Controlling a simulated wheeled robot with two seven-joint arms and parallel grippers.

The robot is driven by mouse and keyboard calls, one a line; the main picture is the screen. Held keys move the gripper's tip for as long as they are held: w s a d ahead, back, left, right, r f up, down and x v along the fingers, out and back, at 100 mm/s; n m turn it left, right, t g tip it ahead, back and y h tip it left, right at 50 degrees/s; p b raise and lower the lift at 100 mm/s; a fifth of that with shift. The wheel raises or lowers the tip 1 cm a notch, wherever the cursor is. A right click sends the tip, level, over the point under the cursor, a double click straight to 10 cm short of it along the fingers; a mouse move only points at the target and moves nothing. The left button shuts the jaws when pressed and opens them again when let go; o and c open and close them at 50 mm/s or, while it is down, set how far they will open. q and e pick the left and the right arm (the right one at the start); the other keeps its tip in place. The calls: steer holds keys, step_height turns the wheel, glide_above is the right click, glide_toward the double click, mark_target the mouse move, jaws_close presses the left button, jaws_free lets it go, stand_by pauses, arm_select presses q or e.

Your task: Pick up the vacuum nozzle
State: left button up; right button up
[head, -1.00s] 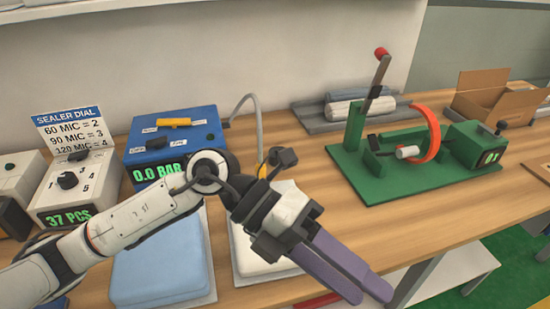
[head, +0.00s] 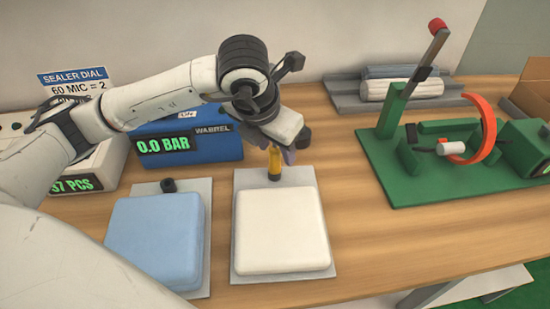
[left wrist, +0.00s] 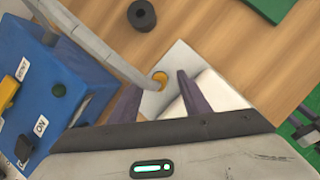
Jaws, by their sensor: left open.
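The vacuum nozzle (head: 274,163) is yellow and stands upright at the back edge of the board under the white mattress (head: 282,229). In the left wrist view, the nozzle (left wrist: 160,79) shows as a yellow round top with a grey hose (left wrist: 105,50) running to it. My left gripper (left wrist: 156,85) is open, its two purple fingers on either side of the nozzle in that view. In the head view, my left gripper (head: 280,152) is just above and behind the nozzle, fingers mostly hidden. Contact cannot be told. My right gripper is not in view.
A blue pump box (head: 190,142) reading 0.0 BAR stands left of the gripper. A light blue mattress (head: 155,240) lies to the left on its own board. A green fixture (head: 420,185) with an orange ring stands right. Bare table lies between the white mattress and fixture.

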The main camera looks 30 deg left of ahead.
arm_select(q)
steer(key=x, duration=0.4)
steer(key=shift+w+a+f+p, duration=0.15)
steer(key=shift+p, duration=0.15)
steer(key=shift+c, duration=0.4)
jaws_close()
